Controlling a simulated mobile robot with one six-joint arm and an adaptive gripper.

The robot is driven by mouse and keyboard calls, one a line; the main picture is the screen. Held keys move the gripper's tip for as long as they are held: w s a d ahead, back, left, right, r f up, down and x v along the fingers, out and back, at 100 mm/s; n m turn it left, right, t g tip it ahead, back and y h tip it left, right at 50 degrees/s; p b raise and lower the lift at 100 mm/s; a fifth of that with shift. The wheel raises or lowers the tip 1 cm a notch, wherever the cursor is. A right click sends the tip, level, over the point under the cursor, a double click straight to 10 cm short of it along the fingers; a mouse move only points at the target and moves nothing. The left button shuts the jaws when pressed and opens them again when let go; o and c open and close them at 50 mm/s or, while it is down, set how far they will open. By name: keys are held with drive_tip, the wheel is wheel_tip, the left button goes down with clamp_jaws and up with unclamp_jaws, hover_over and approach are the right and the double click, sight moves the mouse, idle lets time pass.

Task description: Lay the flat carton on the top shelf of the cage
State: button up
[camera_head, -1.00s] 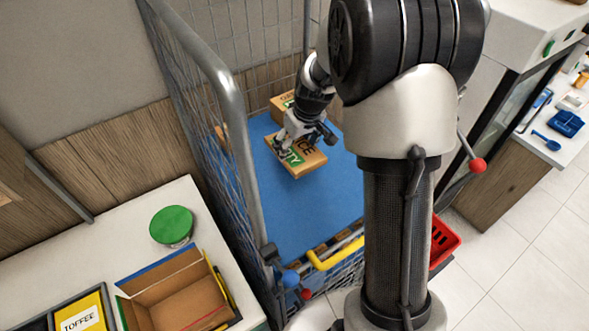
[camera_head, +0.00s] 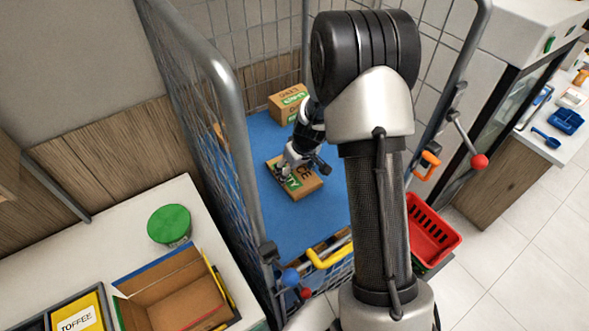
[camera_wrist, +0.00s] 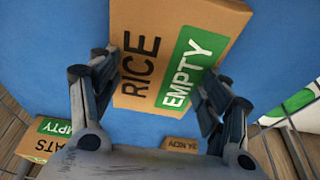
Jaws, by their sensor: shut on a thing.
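The flat carton (camera_head: 305,187) is brown with a green panel. In the wrist view, the carton (camera_wrist: 180,50) reads RICE and EMPTY. My gripper (camera_head: 289,165) is shut on it; in the wrist view the gripper fingers (camera_wrist: 160,85) sit at either side of its near part. The carton is over the blue top shelf (camera_head: 290,228) of the wire cage (camera_head: 195,120), close to its surface. I cannot tell whether it touches the shelf. The carton's underside is hidden.
Another brown carton (camera_head: 285,108) with a green label stands at the shelf's back; it also shows in the wrist view (camera_wrist: 42,140). Blue shelf is bare in front of the held carton. The cage's mesh sides rise around it. A yellow handle (camera_head: 330,254) is at the front.

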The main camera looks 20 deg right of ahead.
drive_tip(key=shift+f, duration=0.1)
drive_tip(key=shift+f, duration=0.1)
drive_tip(key=o, duration=1.1)
drive_tip(key=shift+c, duration=0.2)
drive_tip(key=v, duration=1.2)
drive_tip(key=shift+p, duration=0.4)
